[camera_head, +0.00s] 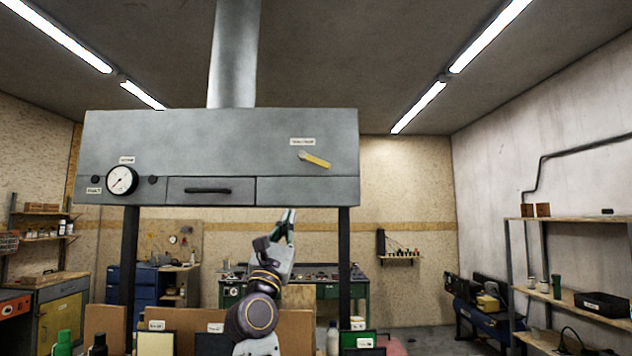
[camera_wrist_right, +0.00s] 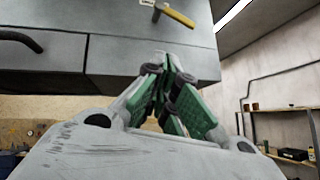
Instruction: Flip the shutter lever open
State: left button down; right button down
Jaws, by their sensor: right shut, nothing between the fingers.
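The shutter lever (camera_head: 315,160) is a yellow handle on the front of a grey metal hood (camera_head: 240,140), under a small white label. It points to the right and slightly down. The lever also shows at the top of the right wrist view (camera_wrist_right: 178,16). My right gripper (camera_head: 288,214) is below and left of the lever, pointing up near the hood's lower edge, apart from the lever. Its green-padded fingers (camera_wrist_right: 172,62) are closed together with nothing between them. My left gripper is not in view.
The hood also carries a round gauge (camera_head: 122,180) and a drawer with a dark handle (camera_head: 207,190). Dark posts (camera_head: 344,265) stand under it. Boards, bottles and a green-framed panel (camera_head: 360,340) stand low in front. Shelves (camera_head: 570,220) line the right wall.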

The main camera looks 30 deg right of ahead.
aim_at(314, 161)
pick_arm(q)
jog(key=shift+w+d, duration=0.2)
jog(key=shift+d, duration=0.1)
pick_arm(e)
jog(key=d+r+m+g, duration=0.1)
jog(key=d+m+g, duration=0.1)
jog(key=m, duration=0.1)
jog(key=shift+s+r+g+h, duration=0.1)
jog(key=shift+r+g+h, duration=0.2)
jog(key=shift+r, duration=0.1)
jog(key=shift+d+r, duration=0.1)
